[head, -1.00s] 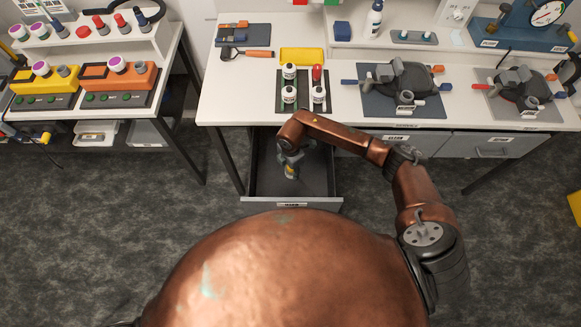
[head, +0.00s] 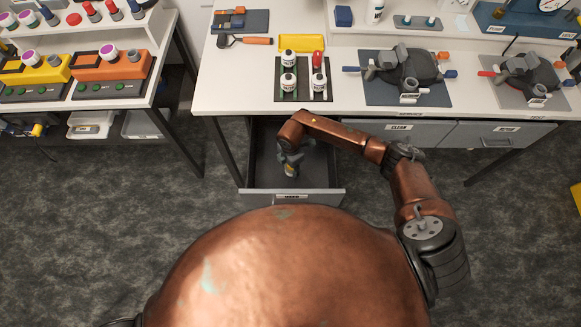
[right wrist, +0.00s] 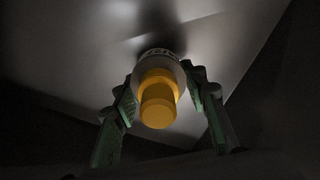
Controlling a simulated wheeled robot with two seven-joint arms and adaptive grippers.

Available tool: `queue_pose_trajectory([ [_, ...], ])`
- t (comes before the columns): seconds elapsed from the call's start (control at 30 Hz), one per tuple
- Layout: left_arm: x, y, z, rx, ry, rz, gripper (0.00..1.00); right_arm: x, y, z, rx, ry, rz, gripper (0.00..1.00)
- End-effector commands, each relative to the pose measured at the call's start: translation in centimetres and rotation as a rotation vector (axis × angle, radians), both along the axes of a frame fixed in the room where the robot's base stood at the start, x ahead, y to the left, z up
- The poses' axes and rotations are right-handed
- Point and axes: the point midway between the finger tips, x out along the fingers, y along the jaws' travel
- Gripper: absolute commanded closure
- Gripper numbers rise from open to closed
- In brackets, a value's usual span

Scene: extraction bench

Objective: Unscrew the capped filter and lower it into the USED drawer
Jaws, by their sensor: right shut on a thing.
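My right gripper (head: 289,169) reaches down inside the open drawer (head: 262,180) under the bench. In the right wrist view, the right gripper (right wrist: 163,105) has its two green-padded fingers on either side of the filter (right wrist: 158,95), which has a yellow-orange cap and a pale body with dark lettering. The fingers are shut on it. Past the filter is a pale flat surface, probably the drawer floor; I cannot tell whether the filter touches it. In the head view the filter is mostly hidden by the gripper. The left gripper is not in view.
The drawer's front wall (head: 292,197) stands close to the gripper, with side walls on both sides. Above it on the bench (head: 232,95) is a dark rack (head: 303,92) of white bottles. Two pump-like devices (head: 405,75) stand to the right. Closed drawers (head: 496,137) sit right.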

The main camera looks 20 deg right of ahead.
Motion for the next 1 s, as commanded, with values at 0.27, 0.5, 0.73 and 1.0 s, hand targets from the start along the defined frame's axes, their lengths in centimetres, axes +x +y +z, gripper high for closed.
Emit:
queue_pose_trajectory([
  [0.27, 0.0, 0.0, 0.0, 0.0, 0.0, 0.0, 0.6, 0.0, 0.0, 0.0, 0.0, 0.0, 0.0, 0.46],
  [0.5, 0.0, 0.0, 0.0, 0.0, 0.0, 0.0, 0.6, 0.0, 0.0, 0.0, 0.0, 0.0, 0.0, 0.4],
  [0.73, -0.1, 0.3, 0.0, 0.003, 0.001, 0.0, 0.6, 0.1, 0.0, 0.8, 0.0, -0.001, 0.0, 0.4],
  [1.0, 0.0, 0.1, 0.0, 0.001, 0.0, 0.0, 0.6, 0.1, 0.0, 5.8, 0.0, -0.004, 0.003, 0.4],
])
